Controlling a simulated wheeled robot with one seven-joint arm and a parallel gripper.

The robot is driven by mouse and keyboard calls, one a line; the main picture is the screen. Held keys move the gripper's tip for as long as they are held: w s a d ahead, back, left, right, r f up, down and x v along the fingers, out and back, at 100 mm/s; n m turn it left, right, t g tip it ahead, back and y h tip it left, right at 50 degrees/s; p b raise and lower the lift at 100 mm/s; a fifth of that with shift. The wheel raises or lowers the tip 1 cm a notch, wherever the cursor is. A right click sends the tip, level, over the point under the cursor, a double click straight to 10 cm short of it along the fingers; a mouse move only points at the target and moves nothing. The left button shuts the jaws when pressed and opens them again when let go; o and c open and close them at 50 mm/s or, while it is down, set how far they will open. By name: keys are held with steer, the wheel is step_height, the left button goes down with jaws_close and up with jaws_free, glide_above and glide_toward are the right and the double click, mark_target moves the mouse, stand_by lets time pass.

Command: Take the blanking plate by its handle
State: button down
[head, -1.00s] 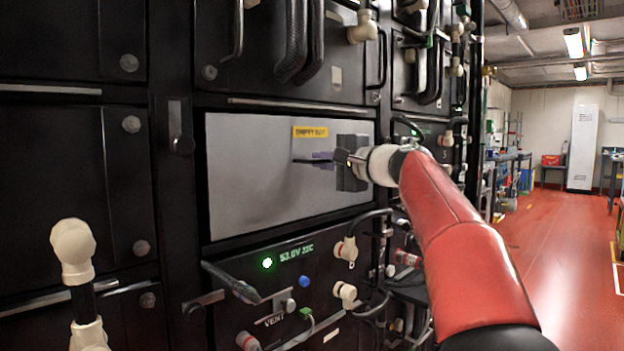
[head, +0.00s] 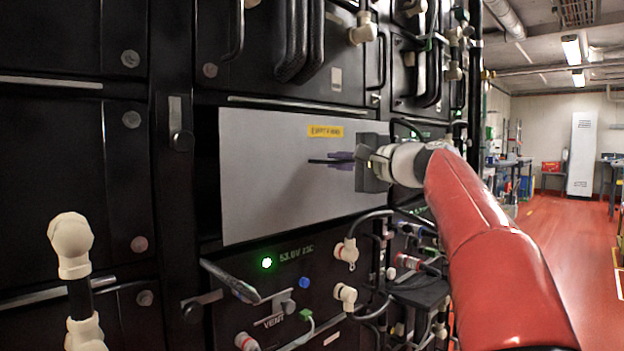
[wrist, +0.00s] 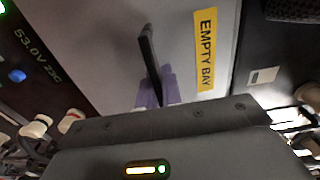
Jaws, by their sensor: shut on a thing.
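The blanking plate (head: 265,185) is a light grey panel with a yellow label; in the wrist view the label (wrist: 205,50) reads EMPTY BAY. The plate stands out from its bay in the rack, with a dark gap at its left edge. Its handle (wrist: 149,55) is a dark bar in the middle of the plate. My gripper (head: 342,160) is at the plate's face with its purple fingers shut on the handle.
Below the plate is a battery module (head: 300,275) with a lit green lamp, a lever, white connectors and cables. Looped black cables (head: 300,45) hang above. A white elbow connector (head: 72,245) stands at the near left. Open red floor (head: 560,250) lies to the right.

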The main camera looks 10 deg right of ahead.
steer(key=b+v, duration=0.2)
steer(key=v, duration=0.5)
steer(key=shift+s, duration=0.2)
stand_by(0.8)
steer(key=shift+r, duration=0.1)
